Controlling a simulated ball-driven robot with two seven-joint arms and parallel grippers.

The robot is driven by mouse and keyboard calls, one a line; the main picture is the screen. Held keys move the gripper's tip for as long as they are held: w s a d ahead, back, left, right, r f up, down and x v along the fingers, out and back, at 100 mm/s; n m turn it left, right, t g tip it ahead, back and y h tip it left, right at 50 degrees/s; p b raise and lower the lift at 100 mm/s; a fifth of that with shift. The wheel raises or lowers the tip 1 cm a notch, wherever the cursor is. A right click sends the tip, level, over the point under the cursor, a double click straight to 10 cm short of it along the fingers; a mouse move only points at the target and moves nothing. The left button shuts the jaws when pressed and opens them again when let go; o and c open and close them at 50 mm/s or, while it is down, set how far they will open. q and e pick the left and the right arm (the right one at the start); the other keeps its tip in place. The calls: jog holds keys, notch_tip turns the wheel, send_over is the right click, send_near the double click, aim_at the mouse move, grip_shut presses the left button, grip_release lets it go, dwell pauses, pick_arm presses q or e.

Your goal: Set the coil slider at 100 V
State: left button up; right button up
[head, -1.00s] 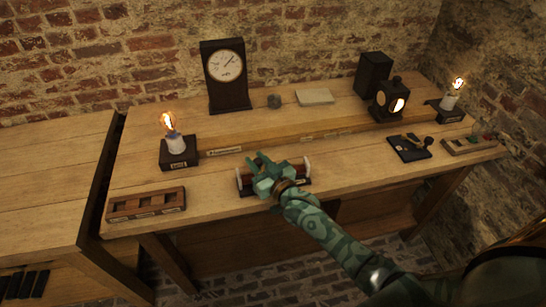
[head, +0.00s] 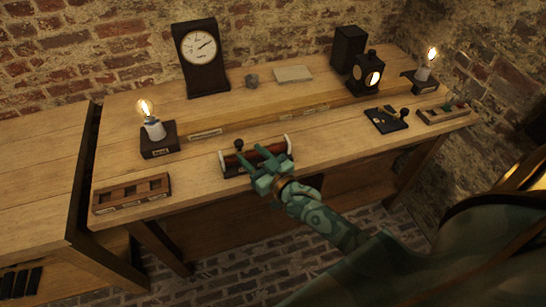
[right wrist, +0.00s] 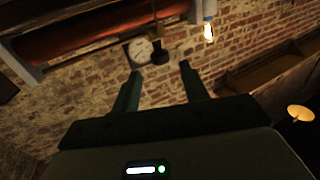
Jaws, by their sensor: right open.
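The coil (head: 270,152), a reddish-brown cylinder between pale end posts, lies near the front edge of the bench. Its dark slider knob (head: 239,145) stands near the coil's left end. My right gripper (head: 256,165) is open and empty at the front of the coil, just right of and nearer than the knob; contact cannot be seen. The coil's scale is partly hidden by the gripper and too small to read. My left gripper is not in view.
A dial meter (head: 199,47) stands at the back; its needle points up and right, figures unreadable. Lit lamps stand left (head: 154,130) and right (head: 425,67). A wooden tray (head: 132,194) lies front left and a key (head: 387,119) right.

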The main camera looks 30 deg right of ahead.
jog(key=s+d+p, duration=0.1)
jog(key=s, duration=0.8)
jog(key=shift+s+d, duration=0.25)
jog(key=shift+s, duration=0.05)
jog(key=shift+f, duration=0.1)
jog(key=s+d+f+g+h, duration=0.1)
jog(key=s+f+g, duration=0.2)
jog(key=s+f, duration=0.35)
jog(key=s+d+f+n+g, duration=0.1)
jog(key=s+f+g, duration=0.2)
jog(key=f, duration=0.7)
jog(key=s+d+f+g+h, duration=0.1)
jog(key=s+f+g, duration=0.2)
jog(key=s+f, duration=0.35)
jog(key=s+a+f+g, duration=0.1)
jog(key=s+f+g, duration=0.3)
jog(key=s, duration=0.7)
jog(key=s+a+f+n+g, duration=0.1)
jog(key=s+f+g, duration=0.3)
jog(key=s+f, duration=0.5)
jog(key=s, duration=0.3)
jog(key=shift+s+h, duration=0.15)
jog(key=shift+h, duration=0.25)
